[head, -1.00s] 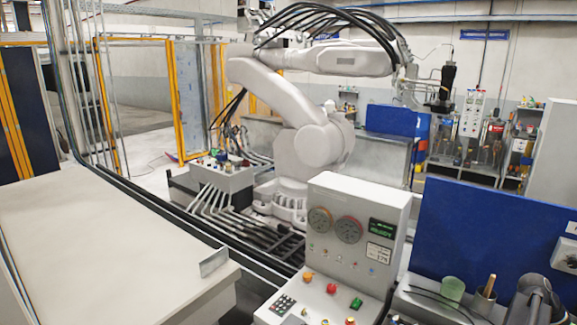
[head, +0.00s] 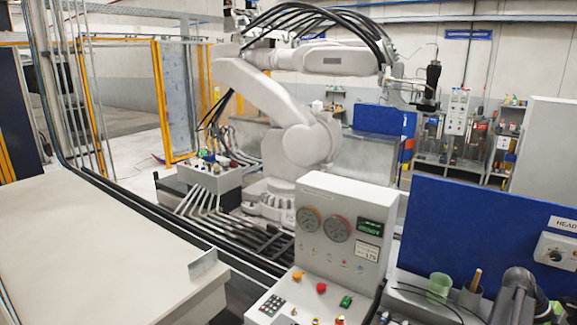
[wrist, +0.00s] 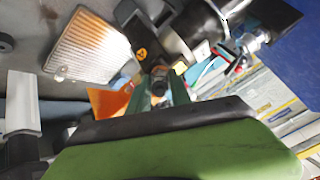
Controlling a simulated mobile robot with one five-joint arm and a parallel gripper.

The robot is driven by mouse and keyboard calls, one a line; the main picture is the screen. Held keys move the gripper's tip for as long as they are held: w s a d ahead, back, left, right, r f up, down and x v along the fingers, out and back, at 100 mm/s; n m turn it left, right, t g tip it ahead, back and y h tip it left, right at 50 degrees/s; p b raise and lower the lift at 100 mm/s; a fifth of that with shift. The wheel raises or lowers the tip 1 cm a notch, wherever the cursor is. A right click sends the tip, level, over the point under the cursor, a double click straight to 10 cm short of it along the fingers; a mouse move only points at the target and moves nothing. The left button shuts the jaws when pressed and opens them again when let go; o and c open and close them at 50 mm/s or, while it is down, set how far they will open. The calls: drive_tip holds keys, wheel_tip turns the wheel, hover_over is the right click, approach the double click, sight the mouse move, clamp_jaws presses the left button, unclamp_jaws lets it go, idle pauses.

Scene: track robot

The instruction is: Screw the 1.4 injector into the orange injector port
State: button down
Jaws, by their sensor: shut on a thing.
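In the wrist view, my gripper (wrist: 160,92) shows beyond a big green and black body that fills the bottom of the picture. Its green fingers are close together around a small dark, round-ended part (wrist: 159,84). I cannot read any 1.4 marking on it, so I cannot tell if it is the injector. An orange piece (wrist: 106,101) lies left of the fingers, partly hidden; I cannot tell if it is the orange port. A black part with a small orange mark (wrist: 142,53) is just beyond the fingertips.
In the head view, a control box (head: 345,235) stands at front centre, beside a blue panel (head: 480,225). A green cup (head: 440,286) stands before the panel. A large grey industrial arm (head: 300,145) stands behind.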

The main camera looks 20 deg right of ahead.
drive_tip(key=m, duration=0.5)
drive_tip(key=shift+m, duration=0.3)
drive_tip(key=m, duration=0.6)
drive_tip(key=c, duration=1.1)
unclamp_jaws()
drive_tip(key=shift+c, duration=0.9)
